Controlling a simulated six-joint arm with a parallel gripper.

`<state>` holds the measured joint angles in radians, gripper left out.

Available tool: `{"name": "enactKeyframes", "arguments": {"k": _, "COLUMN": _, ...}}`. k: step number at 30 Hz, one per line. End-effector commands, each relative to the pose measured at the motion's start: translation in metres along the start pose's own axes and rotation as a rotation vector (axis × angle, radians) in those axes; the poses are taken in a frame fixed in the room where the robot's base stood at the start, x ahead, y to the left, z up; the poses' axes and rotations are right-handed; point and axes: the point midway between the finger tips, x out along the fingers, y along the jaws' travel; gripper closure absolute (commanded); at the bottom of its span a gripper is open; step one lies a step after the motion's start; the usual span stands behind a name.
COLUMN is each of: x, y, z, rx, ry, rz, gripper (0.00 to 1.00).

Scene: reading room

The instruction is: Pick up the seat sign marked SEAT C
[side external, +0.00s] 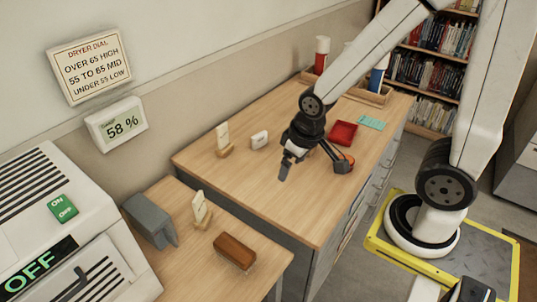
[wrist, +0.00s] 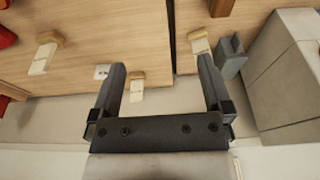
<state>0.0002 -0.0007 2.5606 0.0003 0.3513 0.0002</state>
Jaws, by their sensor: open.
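Several upright cream signs on wooden bases are in view, but their lettering is unreadable, so I cannot tell which is SEAT C. One sign (side external: 222,138) stands near the wall on the large desk; it also shows in the wrist view (wrist: 137,85), just inside my left finger. Another sign (side external: 199,208) stands on the lower left table and shows in the wrist view (wrist: 199,42) near my right finger. A third sign (wrist: 45,52) is left of my gripper in the wrist view. My gripper (side external: 313,173) is open and empty above the large desk.
A small white block (side external: 259,140) sits on the large desk. A red tray (side external: 342,133) and teal card (side external: 371,122) lie behind my gripper. A grey object (side external: 149,221) and brown block (side external: 234,251) flank the lower table's sign.

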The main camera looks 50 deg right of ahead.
Motion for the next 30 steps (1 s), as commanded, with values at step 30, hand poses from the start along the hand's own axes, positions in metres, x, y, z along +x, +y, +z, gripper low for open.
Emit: {"name": "enactKeyframes", "arguments": {"k": 30, "x": 0.011, "y": 0.01, "z": -0.032, "rx": 0.002, "ry": 0.073, "rz": 0.019, "gripper": 0.0}}
